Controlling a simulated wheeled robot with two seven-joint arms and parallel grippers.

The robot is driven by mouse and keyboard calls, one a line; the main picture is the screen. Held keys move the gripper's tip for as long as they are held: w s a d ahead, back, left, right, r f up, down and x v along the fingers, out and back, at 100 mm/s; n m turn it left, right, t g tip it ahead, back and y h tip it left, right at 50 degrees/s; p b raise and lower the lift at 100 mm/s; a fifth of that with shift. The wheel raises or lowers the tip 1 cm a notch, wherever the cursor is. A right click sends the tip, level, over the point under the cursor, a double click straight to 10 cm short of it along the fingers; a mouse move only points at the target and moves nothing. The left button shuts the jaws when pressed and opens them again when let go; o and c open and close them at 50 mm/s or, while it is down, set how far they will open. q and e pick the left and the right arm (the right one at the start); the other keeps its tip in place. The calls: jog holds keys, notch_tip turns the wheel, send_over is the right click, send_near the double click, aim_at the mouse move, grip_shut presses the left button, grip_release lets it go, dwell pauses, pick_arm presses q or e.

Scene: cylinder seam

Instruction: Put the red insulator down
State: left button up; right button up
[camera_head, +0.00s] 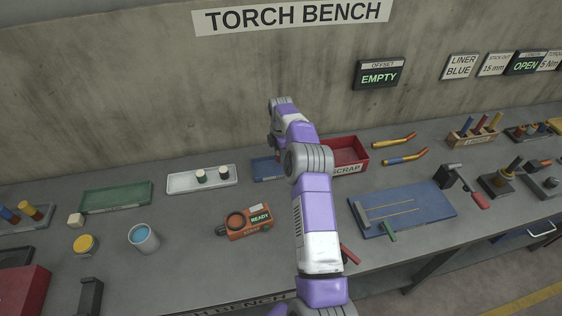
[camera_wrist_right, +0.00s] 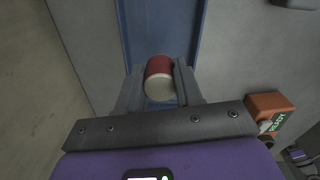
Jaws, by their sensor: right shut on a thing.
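The red insulator (camera_wrist_right: 159,66), a short red cylinder with a pale end face, is between the two fingers of my right gripper (camera_wrist_right: 160,76) in the right wrist view. The gripper is shut on it. Behind it lies the blue tray (camera_wrist_right: 130,20); I cannot tell whether the insulator touches it. In the head view my right arm reaches across the bench to the back and hides most of the gripper and the insulator. Part of the blue tray (camera_head: 265,168) shows left of the arm. My left gripper is in neither view.
A red scrap bin (camera_head: 352,167) stands close right of the arm. A white tray (camera_head: 185,184) with two pale cylinders lies to the left, beyond it a green tray (camera_head: 115,197). An orange device (camera_head: 245,227) marked READY and a cup (camera_head: 143,238) stand in front.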

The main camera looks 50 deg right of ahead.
jog(key=shift+f, duration=1.95)
jog(key=shift+f, duration=0.15)
jog(key=o, duration=1.1)
notch_tip(320, 180, up, 12)
jog(key=shift+r+p, duration=0.2)
jog(key=shift+p, duration=0.4)
jog(key=shift+f, duration=0.1)
